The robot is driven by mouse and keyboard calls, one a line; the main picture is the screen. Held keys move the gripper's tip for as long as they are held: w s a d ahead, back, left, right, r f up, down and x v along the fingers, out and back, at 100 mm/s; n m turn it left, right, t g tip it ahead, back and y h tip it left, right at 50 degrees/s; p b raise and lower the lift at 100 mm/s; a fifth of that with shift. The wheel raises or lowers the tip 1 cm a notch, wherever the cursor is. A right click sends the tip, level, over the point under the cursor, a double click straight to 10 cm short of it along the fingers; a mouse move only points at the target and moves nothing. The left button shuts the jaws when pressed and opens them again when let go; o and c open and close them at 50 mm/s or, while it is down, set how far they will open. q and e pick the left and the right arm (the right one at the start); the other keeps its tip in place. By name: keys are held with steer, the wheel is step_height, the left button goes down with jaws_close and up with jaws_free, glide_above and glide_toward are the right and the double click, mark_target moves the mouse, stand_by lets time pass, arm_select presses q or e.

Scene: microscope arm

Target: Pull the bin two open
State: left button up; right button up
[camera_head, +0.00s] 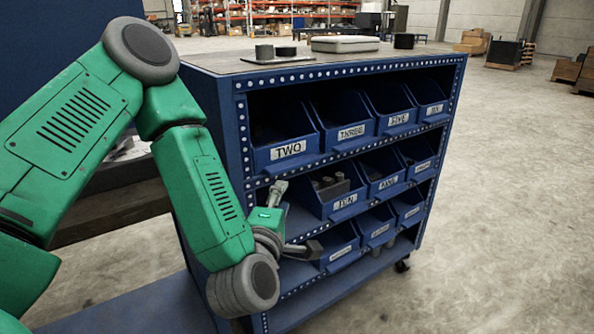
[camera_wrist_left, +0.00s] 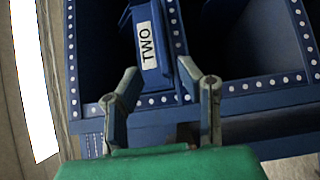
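Bin two (camera_head: 284,136) is a blue open-top bin with a white "TWO" label, at the left end of the rack's top row in the head view. It sits in line with its neighbours. Its front and label (camera_wrist_left: 148,45) show turned sideways in the wrist view, just beyond the fingertips. My left gripper (camera_head: 296,220) is open and empty, below and in front of bin two in the head view. In the wrist view its two fingers (camera_wrist_left: 158,68) are spread, with bin two's front lip near the right finger; I cannot tell whether they touch. My right gripper is not in view.
The blue rack (camera_head: 346,69) has dotted shelf edges and several more labelled bins, including bin three (camera_head: 345,118) beside bin two. Dark cylinders (camera_head: 264,51) and a grey case (camera_head: 345,44) lie on top. Open concrete floor (camera_head: 510,200) spreads to the right.

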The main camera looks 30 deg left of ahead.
mark_target(293, 169)
arm_select(q)
steer(key=p+x, duration=0.2)
steer(key=x, duration=1)
steer(key=shift+a, duration=0.1)
steer(key=shift+w+a+f, duration=0.15)
steer(key=shift+w+a, duration=0.35)
steer(key=shift+d, duration=0.1)
steer(key=shift+d, duration=0.15)
jaws_close()
